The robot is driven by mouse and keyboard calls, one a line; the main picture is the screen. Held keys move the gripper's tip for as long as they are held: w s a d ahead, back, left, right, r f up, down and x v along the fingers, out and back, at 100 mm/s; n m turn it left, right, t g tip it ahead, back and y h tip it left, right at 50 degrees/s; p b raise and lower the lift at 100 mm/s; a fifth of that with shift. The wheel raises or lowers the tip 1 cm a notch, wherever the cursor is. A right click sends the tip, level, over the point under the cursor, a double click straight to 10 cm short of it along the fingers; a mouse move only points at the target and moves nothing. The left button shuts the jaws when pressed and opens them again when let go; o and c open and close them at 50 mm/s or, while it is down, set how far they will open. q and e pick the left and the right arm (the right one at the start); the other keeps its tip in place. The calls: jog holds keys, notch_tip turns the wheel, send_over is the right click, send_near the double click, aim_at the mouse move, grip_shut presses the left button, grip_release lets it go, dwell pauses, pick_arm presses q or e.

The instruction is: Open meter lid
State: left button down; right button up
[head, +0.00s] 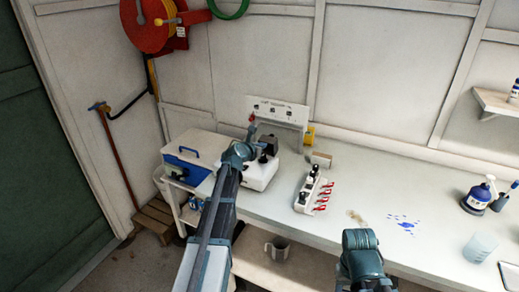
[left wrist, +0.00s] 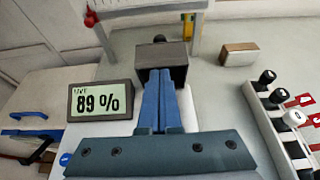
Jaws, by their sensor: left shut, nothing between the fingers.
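The meter is a white unit (head: 261,178) on the bench, with a dark grey box-shaped part (head: 269,144) at its back. Whether the box is the lid is unclear. My right arm shows at the bottom of the head view, its fingers out of sight.
A blue-and-white cooler box (head: 195,153) is at the left. A small labelled panel (head: 277,110) stands behind.

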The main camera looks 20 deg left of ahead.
aim_at(268, 138)
pick_arm(q)
jog(key=w, duration=0.1)
jog(key=w+r+p, duration=0.1)
jog(key=w, duration=0.1)
jog(key=shift+r, duration=0.2)
jog(key=shift+d+f, duration=0.1)
jog(key=shift+s, duration=0.1)
jog(key=shift+s, duration=0.25)
jog(key=v, duration=0.1)
jog(key=p+v, duration=0.1)
jog(key=shift+s, duration=0.45)
jog(key=s+r+p, duration=0.6)
jog(key=s, duration=0.2)
jog(key=shift+a+r, duration=0.2)
jog(key=shift+r, duration=0.05)
